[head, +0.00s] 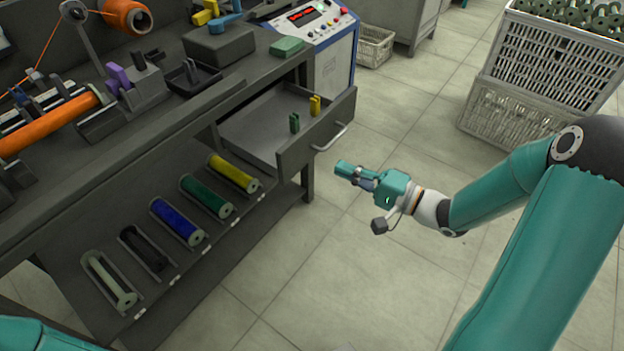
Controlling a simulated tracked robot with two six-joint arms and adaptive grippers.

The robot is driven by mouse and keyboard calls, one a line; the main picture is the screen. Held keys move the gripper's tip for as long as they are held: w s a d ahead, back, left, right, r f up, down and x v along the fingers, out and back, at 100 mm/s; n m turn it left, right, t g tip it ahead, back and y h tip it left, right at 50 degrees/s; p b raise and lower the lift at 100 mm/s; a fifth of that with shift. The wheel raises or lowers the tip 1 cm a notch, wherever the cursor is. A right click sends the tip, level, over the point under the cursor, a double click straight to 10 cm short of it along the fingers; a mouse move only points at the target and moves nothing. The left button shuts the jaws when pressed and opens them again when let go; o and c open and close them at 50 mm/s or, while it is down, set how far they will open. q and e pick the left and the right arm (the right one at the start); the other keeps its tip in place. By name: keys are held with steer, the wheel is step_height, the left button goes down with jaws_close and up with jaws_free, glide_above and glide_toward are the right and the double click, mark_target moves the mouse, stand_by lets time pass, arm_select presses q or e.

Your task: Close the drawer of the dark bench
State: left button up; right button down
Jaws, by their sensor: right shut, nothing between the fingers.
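The dark bench (165,122) fills the left side of the head view. Its drawer (318,133) is pulled out at the right end, with a light bar handle (332,137) on its front. A green piece (294,123) and a yellow piece (315,106) stand inside the drawer. My right gripper (341,168) is shut and empty. It appears just below the handle in the picture, in front of the drawer, with a gap between them. My left gripper is out of view; only a bit of my left arm shows at the bottom left corner.
Several coloured spools (233,173) lie in a sloped rack under the bench top. A control box with a red display (308,17) stands behind the drawer. Stacked light crates (548,68) stand at the upper right. The tiled floor (300,260) in front of the drawer is clear.

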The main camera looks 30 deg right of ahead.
steer(key=d+f+h+b, duration=0.1)
steer(key=d+f+b, duration=0.1)
steer(key=d+f, duration=0.15)
steer(key=b, duration=0.3)
glide_toward(302, 149)
steer(key=shift+m+t+h, duration=0.3)
steer(key=shift+m, duration=0.1)
steer(key=x, duration=0.5)
steer(key=shift+w+a+f, duration=0.2)
steer(key=shift+w+a, duration=0.05)
steer(key=shift+a, duration=0.15)
steer(key=shift+w+a+b, duration=0.3)
steer(key=shift+w, duration=0.35)
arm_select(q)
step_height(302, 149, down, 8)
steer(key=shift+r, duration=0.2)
arm_select(e)
steer(key=shift+r, duration=0.1)
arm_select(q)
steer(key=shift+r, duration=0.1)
